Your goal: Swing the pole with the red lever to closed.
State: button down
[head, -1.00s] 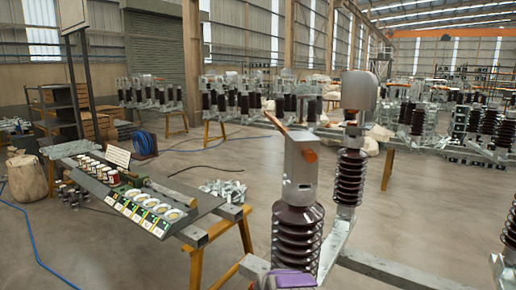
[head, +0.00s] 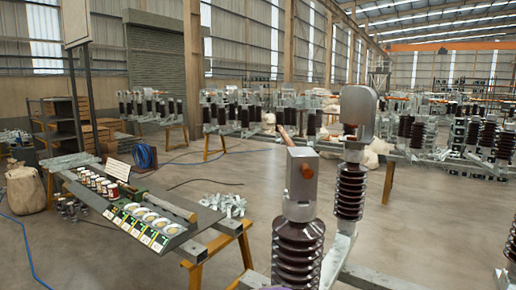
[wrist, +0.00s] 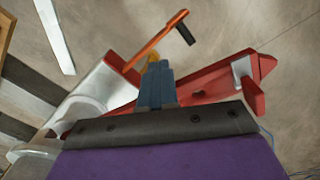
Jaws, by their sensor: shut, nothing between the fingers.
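In the wrist view, a long red lever (wrist: 218,82) lies slanted across the middle, with a bracket-like right end. My gripper (wrist: 157,68) is shut and empty, with its blue-grey fingers in front of the lever's middle. They hide part of it, and I cannot tell whether they touch it. In the head view, the near pole has a brown ribbed insulator (head: 298,250) with a metal block (head: 302,178) on top.
In the wrist view, an orange bar (wrist: 156,39) with a dark end and pale metal parts (wrist: 98,100) lie beside the lever. In the head view, a bench (head: 185,250) with gauges stands at the left.

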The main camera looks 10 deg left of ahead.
jog(key=shift+w+a, duration=0.25)
jog(key=shift+a, duration=0.4)
jog(key=shift+w+a, duration=0.25)
jog(key=shift+a, duration=0.35)
jog(key=shift+w+a+p, duration=0.25)
jog(key=shift+w+a, duration=0.15)
jog(key=shift+a, duration=0.25)
jog(key=shift+w+a+p, duration=0.25)
jog(key=shift+w+a, duration=0.15)
jog(key=shift+a, duration=0.2)
jog(key=shift+a, duration=0.1)
jog(key=shift+w+a, duration=0.9)
jog(key=shift+a, duration=0.2)
